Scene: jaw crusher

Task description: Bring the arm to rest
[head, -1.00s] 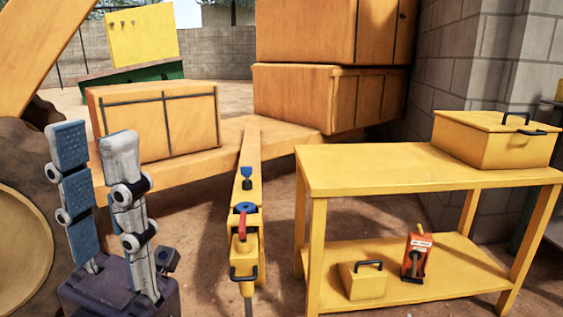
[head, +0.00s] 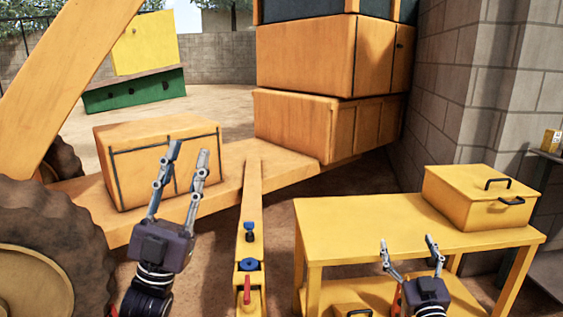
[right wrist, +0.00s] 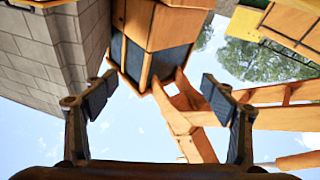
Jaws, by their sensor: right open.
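My left gripper (head: 186,157) is raised at the left of the head view, in front of the orange machine. Its two fingers stand apart with nothing between them. My right gripper (head: 408,244) is in front of the yellow table, low in the head view. Its fingers are spread and empty. In the right wrist view, its two finger pads (right wrist: 156,95) are wide apart, with sky and the orange machine behind them. Neither gripper holds anything.
A yellow table (head: 345,222) bears a yellow box (head: 462,196) with black handles. A narrow yellow beam with a blue knob (head: 249,265) and a red lever (head: 247,289) runs between my grippers. A block wall (head: 470,100) stands behind the table at the right.

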